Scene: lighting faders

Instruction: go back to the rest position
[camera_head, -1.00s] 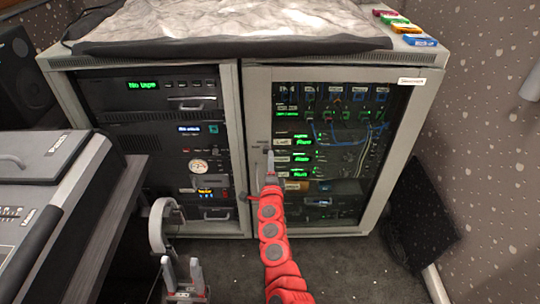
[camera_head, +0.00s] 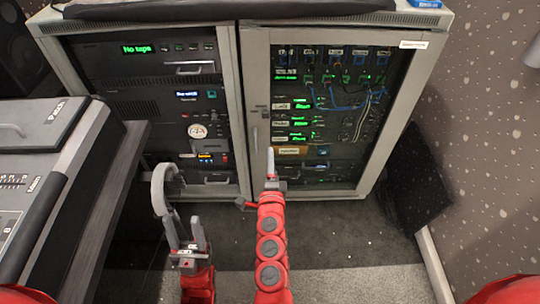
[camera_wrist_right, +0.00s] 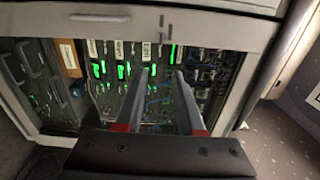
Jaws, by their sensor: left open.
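My left gripper (camera_head: 187,232) is open and empty, its two grey fingers pointing up near the desk edge. A grey curved band (camera_head: 162,190) stands just behind it; I cannot tell whether they touch. My right gripper (camera_head: 269,155) is in front of the rack's glass door (camera_head: 345,120), just right of and below the door's upright handle (camera_head: 255,138). In the right wrist view my right gripper's two fingers (camera_wrist_right: 160,76) stand apart with nothing between them, facing the glass. The glass door looks shut.
The left rack cabinet (camera_head: 140,105) stands beside the glass door. A mixing desk (camera_head: 45,150) is close on the left. A black panel (camera_head: 415,185) leans by the right wall. Grey carpet (camera_head: 350,240) is clear in front of the rack.

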